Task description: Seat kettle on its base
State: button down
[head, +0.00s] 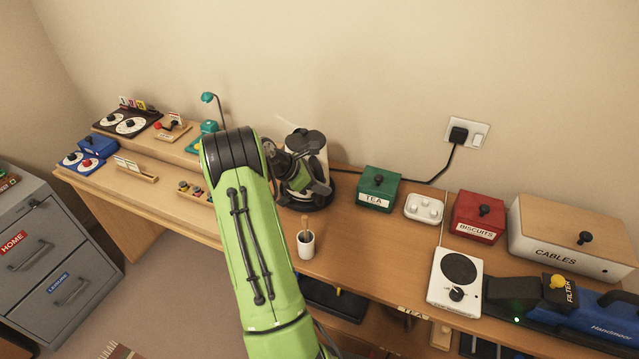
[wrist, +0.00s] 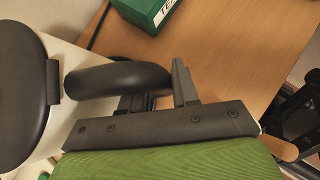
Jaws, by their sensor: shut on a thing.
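The kettle (head: 318,152), pale with a black lid, stands about upright on the desk by the wall, partly hidden behind my arm. Its dark base (head: 316,204) shows as a black disc under it; I cannot tell whether the kettle touches it or is a little above. My gripper (head: 318,184) is at the kettle's near side. In the wrist view my gripper (wrist: 155,98) is shut on the black kettle handle (wrist: 112,78), with the black lid (wrist: 18,90) at the left. The kettle's lower part is hidden there.
A black cable runs from behind the kettle to the wall socket (head: 466,133). The green TEA box (head: 379,188) stands to the right, with a white egg-tray-like holder (head: 424,208) beyond it. A white cup (head: 305,244) with a wooden handle in it stands in front, near the desk edge.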

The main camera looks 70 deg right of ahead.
jog(key=c, duration=1.1)
grip_release()
jog(key=shift+r, duration=0.1)
jog(key=shift+f, duration=0.2)
jog(key=p+v, duration=1)
jog(key=v, duration=0.1)
jog(key=shift+a+r, duration=0.1)
